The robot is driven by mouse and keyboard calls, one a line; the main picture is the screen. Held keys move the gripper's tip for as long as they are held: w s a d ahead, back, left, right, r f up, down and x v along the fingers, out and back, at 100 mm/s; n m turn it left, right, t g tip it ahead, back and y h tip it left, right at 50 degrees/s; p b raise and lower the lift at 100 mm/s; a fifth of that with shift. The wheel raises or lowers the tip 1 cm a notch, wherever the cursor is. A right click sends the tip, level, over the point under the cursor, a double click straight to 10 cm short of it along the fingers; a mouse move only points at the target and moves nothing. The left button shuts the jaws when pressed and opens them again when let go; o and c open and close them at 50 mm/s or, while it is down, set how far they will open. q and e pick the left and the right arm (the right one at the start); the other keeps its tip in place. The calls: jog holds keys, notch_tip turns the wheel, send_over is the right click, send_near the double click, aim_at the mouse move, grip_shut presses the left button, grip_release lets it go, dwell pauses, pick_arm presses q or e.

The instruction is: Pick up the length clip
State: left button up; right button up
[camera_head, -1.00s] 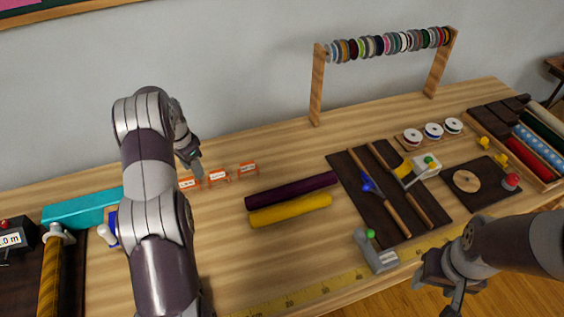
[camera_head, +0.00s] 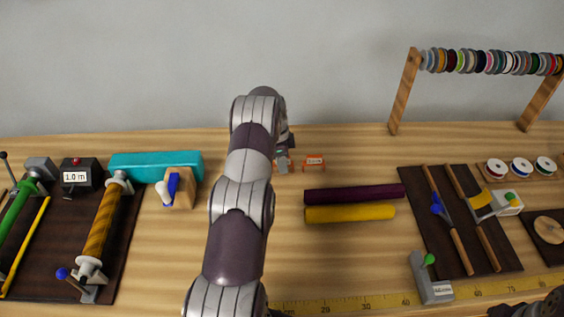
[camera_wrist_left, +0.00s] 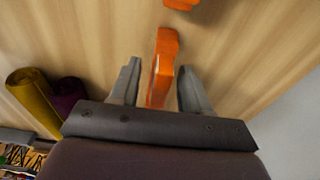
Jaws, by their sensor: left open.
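Small orange clips with white labels stand on the table. One clip (camera_head: 314,162) shows clear of my arm in the head view, just right of my left gripper (camera_head: 283,164). In the left wrist view, an orange clip (camera_wrist_left: 162,62) lies between the two open fingers of my left gripper (camera_wrist_left: 153,82), with gaps on both sides. Another orange clip (camera_wrist_left: 180,4) is cut off at the top edge. My left arm hides part of the clip row in the head view.
A teal block (camera_head: 156,165), a black box labelled 1.0 m (camera_head: 82,175) and a gold roll (camera_head: 102,222) are at left. A spool rack (camera_head: 402,92) stands at the back right.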

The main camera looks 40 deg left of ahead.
pick_arm(q)
jog(key=shift+w+d+f, duration=0.15)
jog(key=shift+w+f, duration=0.05)
jog(key=shift+f, duration=0.25)
grip_shut()
jog(key=shift+r, duration=0.1)
